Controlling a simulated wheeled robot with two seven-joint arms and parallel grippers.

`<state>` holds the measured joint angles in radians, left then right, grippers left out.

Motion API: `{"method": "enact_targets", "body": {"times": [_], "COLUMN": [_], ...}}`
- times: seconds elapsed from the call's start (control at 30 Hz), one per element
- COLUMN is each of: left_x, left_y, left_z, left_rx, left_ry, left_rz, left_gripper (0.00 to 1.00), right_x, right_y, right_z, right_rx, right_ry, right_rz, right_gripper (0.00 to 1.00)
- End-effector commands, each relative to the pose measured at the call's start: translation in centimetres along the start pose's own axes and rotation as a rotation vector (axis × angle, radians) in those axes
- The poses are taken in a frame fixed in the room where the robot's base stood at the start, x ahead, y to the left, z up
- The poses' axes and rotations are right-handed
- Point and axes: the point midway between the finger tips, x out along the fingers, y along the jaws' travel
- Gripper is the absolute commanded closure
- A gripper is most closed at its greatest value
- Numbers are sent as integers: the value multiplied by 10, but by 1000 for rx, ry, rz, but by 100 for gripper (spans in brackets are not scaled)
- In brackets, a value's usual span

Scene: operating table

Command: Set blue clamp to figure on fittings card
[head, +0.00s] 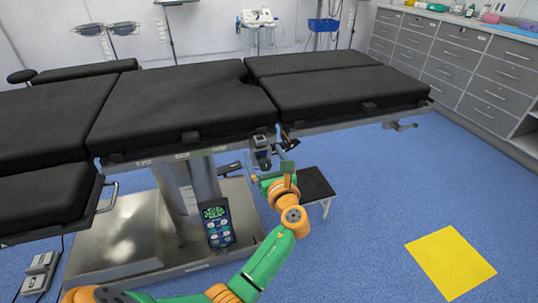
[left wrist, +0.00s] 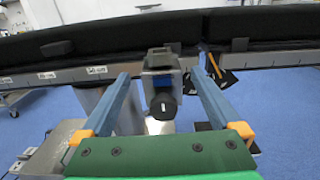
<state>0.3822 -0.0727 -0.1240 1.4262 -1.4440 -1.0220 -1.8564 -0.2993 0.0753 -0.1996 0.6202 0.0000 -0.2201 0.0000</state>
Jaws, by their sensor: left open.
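The clamp (head: 262,152) is a grey block with a blue patch, on the side rail of the operating table. In the left wrist view the clamp (left wrist: 161,82) shows a round black knob facing me. My left gripper (head: 266,170) is open in front of it. In the left wrist view its two blue fingers (left wrist: 160,88) stand apart, one on each side of the clamp, and look empty. I cannot tell whether they touch it. I cannot make out a fittings card or any readable figure. My right gripper is not in view.
The black-padded operating table (head: 180,105) spans the view. A handset (head: 217,222) with a green display hangs by its column. A black-topped step stool (head: 316,184) stands right of my gripper. A yellow square (head: 450,264) lies on the open blue floor. Grey drawers (head: 470,65) line the right wall.

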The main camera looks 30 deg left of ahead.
Motion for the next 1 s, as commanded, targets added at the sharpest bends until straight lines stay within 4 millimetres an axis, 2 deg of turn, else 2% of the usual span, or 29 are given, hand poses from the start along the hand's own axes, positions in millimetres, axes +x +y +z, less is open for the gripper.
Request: {"method": "enact_targets", "body": {"times": [0.1, 0.2, 0.43, 0.47, 0.8, 1.0], "left_x": [20, 29, 31, 31, 31, 31], "left_y": [0, 0, 0, 0, 0, 0], "left_z": [-2, -1, -1, -1, -2, -2], "left_rx": [-1, -1, -2, -2, -2, -2], "left_ry": [0, 1, 3, 3, 4, 4], "left_rz": [0, -1, -3, -3, -3, -3], "left_gripper": [3, 3, 3, 8, 100, 100], "right_x": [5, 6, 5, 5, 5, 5], "right_y": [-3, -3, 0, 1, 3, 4], "right_z": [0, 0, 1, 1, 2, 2], "right_rx": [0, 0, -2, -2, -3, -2], "right_ry": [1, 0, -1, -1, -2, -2], "right_rz": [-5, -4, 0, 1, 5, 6], "right_gripper": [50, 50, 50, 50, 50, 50]}}
